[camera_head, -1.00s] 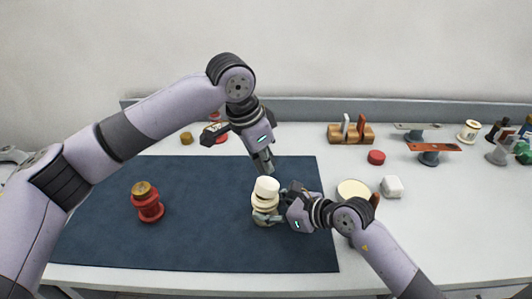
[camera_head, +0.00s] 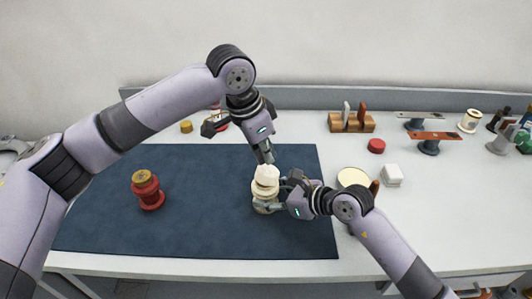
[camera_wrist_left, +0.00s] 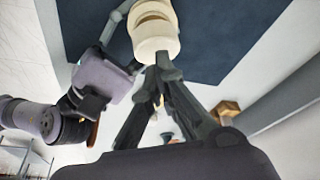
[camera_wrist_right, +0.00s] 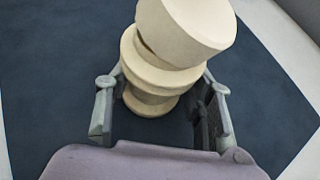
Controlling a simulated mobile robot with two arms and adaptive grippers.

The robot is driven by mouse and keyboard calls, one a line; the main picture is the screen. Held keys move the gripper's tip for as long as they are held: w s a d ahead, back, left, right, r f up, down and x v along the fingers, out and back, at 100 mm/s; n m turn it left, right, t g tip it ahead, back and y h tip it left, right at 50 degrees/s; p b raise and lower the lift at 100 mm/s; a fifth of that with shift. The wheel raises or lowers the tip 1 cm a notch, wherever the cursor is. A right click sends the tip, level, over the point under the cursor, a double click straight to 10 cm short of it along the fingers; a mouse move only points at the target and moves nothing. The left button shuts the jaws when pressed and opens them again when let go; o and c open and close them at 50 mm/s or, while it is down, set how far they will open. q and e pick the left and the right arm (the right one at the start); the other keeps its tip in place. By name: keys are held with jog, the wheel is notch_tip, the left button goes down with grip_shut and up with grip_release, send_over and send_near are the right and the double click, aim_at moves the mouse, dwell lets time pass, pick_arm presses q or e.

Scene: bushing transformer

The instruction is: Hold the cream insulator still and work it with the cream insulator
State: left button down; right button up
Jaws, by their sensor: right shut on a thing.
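A cream insulator (camera_head: 265,193) stands upright on the dark blue mat, with a second cream piece (camera_head: 267,172) on its top, tilted. My right gripper (camera_head: 276,199) is shut on the lower cream insulator, its fingers on either side of it in the right wrist view (camera_wrist_right: 152,105). The upper piece leans to the right there (camera_wrist_right: 185,25). My left gripper (camera_head: 266,160) is just above and behind the upper piece. Its fingertips are together and empty in the left wrist view (camera_wrist_left: 158,72), close to the cream edge (camera_wrist_left: 154,38). I cannot tell whether they touch it.
A red insulator with a brass-coloured top (camera_head: 147,190) stands at the mat's left. A cream round piece (camera_head: 353,177) and a white block (camera_head: 391,175) are beside my right arm. A wooden rack (camera_head: 351,122) is farther back. The mat's (camera_head: 205,215) middle is clear.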

pick_arm(q)
jog(key=shift+s+f, duration=0.1)
jog(key=shift+f, duration=0.9)
pick_arm(e)
jog(key=shift+r, duration=0.1)
dwell(0.4)
pick_arm(q)
jog(key=shift+r, duration=0.1)
jog(key=shift+r, duration=2.95)
pick_arm(e)
jog(key=o, duration=0.9)
